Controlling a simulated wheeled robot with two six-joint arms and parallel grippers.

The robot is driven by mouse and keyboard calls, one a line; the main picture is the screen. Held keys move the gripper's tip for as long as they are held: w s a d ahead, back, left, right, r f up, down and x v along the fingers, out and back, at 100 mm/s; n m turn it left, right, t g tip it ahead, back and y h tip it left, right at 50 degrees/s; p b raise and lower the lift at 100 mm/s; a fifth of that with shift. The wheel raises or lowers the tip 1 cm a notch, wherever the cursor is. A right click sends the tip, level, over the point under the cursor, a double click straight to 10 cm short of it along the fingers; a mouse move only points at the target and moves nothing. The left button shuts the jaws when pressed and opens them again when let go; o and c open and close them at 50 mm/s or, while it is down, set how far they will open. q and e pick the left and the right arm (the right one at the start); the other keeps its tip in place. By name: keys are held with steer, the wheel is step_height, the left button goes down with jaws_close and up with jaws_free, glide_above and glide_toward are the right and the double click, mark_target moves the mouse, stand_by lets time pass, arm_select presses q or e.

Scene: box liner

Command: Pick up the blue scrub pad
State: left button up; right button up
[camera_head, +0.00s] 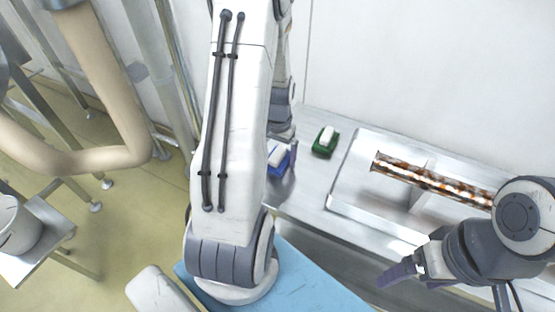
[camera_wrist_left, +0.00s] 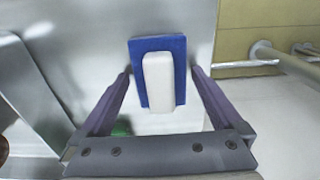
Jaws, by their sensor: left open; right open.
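The blue scrub pad (camera_head: 281,166) with a white block handle lies on the metal table's left end, partly hidden behind my left arm. In the left wrist view the blue scrub pad (camera_wrist_left: 178,46) appears between the fingers of my left gripper (camera_wrist_left: 161,74), which are apart on either side of it. I cannot tell whether they touch it. In the head view my left gripper (camera_head: 283,152) is mostly hidden by the arm and sits at the pad. My right gripper (camera_head: 402,276) is open at the lower right, away from the pad, with nothing seen in it.
A green scrub pad (camera_head: 325,142) lies just right of the blue one. A metal tray (camera_head: 349,184) with a spiral-patterned roller (camera_head: 425,176) stands further right. A white wall is behind. A bucket (camera_head: 18,226) stands on a side stand at left.

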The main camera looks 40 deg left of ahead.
mark_target(278, 152)
arm_select(q)
steer(key=c, duration=1.2)
steer(key=shift+r, duration=0.1)
steer(key=shift+r, duration=0.55)
step_height(278, 152, up, 3)
steer(key=shift+p, duration=0.35)
steer(key=w+d+r, duration=0.1)
steer(key=d+r, duration=0.1)
steer(key=d, duration=0.1)
steer(key=w+d+r, duration=0.1)
steer(key=d+r, duration=0.1)
steer(key=d, duration=0.2)
steer(key=w+d+r, duration=0.1)
steer(key=d+r, duration=0.1)
steer(key=d, duration=0.2)
steer(key=shift+w+d+r+p, duration=0.1)
steer(key=shift+w+r+p, duration=0.05)
steer(key=shift+r+p, duration=0.2)
